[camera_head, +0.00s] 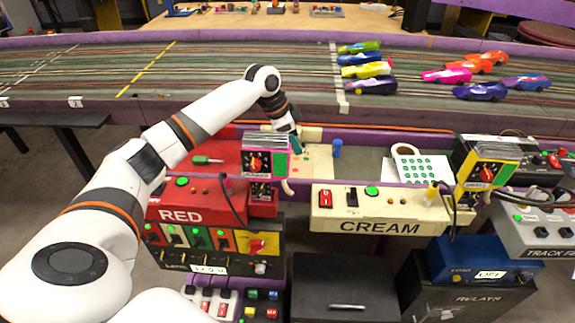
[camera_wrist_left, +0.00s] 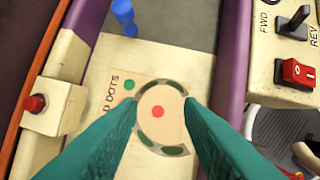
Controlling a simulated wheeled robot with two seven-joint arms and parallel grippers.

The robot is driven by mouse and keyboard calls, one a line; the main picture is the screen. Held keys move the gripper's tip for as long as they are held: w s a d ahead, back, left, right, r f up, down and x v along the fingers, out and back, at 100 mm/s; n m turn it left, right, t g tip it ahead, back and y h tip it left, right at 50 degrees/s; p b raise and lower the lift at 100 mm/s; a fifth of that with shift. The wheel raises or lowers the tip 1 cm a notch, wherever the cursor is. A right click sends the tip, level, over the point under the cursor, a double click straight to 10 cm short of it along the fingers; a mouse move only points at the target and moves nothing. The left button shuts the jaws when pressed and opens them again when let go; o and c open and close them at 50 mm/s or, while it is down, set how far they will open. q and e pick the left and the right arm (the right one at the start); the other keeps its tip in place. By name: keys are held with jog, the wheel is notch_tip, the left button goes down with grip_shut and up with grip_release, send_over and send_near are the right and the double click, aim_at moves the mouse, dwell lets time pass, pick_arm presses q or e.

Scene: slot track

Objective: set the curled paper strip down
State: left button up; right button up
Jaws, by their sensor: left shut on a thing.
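In the left wrist view the curled paper strip (camera_wrist_left: 173,150) is a pale ring with green spots. It stands between the two teal fingers of my left gripper (camera_wrist_left: 162,104), which are shut on its sides. A tan dots card (camera_wrist_left: 148,86) lies below on a cream panel, and its red dot shows through the ring. I cannot tell whether the strip touches the card. In the head view my left gripper (camera_head: 297,147) reaches down behind the red control box, and the strip is too small to make out. My right gripper is in neither view.
A blue peg (camera_head: 337,147) stands right of the card. The red control box (camera_head: 195,205) and cream control box (camera_head: 378,212) stand in front. Toy cars (camera_head: 368,70) sit on the track beyond.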

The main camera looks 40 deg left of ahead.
pick_arm(q)
notch_tip(320, 180, down, 3)
jog(key=shift+w+a, duration=0.1)
notch_tip(320, 180, down, 4)
jog(key=shift+f+b, duration=0.1)
jog(key=shift+b, duration=0.5)
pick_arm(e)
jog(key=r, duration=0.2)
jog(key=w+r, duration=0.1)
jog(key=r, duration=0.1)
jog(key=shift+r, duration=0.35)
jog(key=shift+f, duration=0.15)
pick_arm(q)
jog(key=o, duration=1)
jog(key=shift+c, duration=0.2)
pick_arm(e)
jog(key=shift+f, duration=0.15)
